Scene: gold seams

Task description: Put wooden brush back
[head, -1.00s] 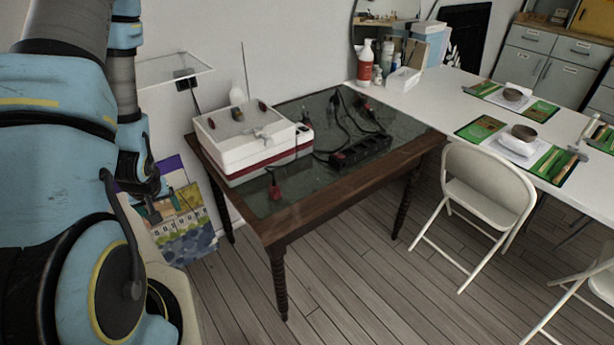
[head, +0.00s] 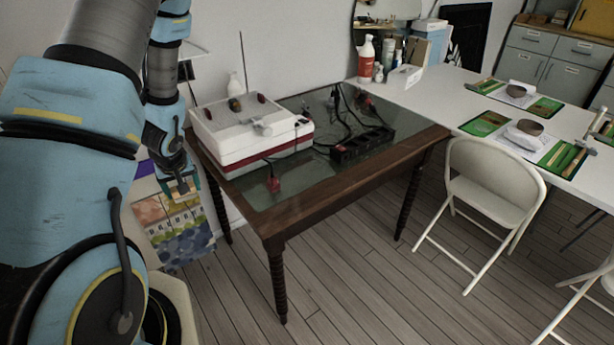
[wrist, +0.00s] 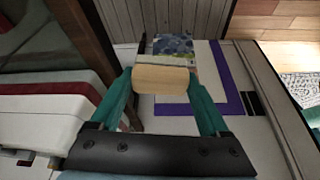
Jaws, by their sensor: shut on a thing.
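The wooden brush (wrist: 160,79) shows in the wrist view as a pale wooden block between the two green fingers of my gripper (wrist: 162,84). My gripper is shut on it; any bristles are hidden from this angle. In the head view my gripper (head: 182,187) hangs at the left, beside the near left side of the dark wooden table (head: 330,190). The brush is too small there to make out clearly.
A white and red box (head: 250,135) and a black power strip (head: 362,144) with cables lie on the dark table. A long white table (head: 455,100) holds green mats (head: 487,124) and bowls. A folding chair (head: 490,185) stands before it. Colourful pictures (head: 178,232) lean low at left.

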